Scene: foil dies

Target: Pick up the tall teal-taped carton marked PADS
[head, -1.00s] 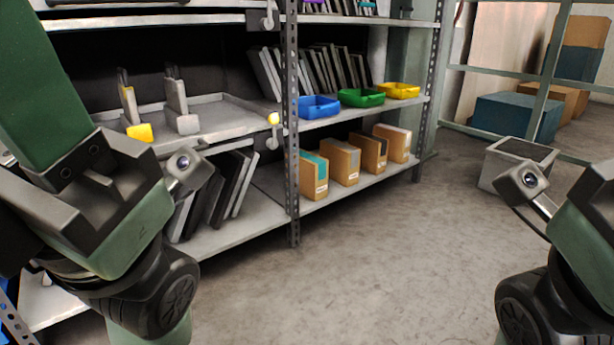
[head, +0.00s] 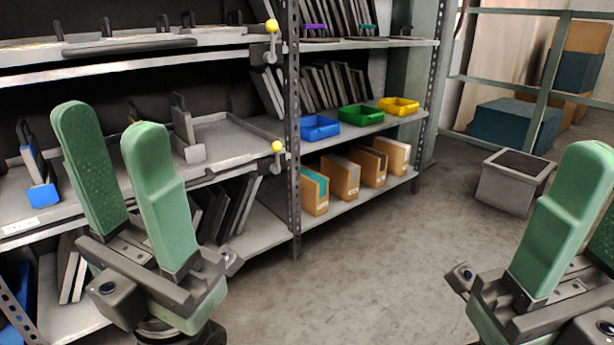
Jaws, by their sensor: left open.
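A brown carton with a teal strip (head: 312,191) stands upright at the left end of a row of cartons on the lower shelf, just right of the metal post. Its label is too small to read. My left gripper (head: 112,118) is open and empty, its two green fingers pointing up, in front of the left shelving and well left of the carton. My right gripper (head: 590,180) is at the right edge, far from the carton. One green finger shows clearly and the other is mostly cut off, so its opening cannot be judged.
Several cartons (head: 370,166) stand close beside the teal-strip one. Blue (head: 318,128), green (head: 361,115) and yellow (head: 398,106) bins sit on the shelf above. The perforated post (head: 293,150) rises just left. A grey box (head: 512,182) stands on the floor; the middle floor is clear.

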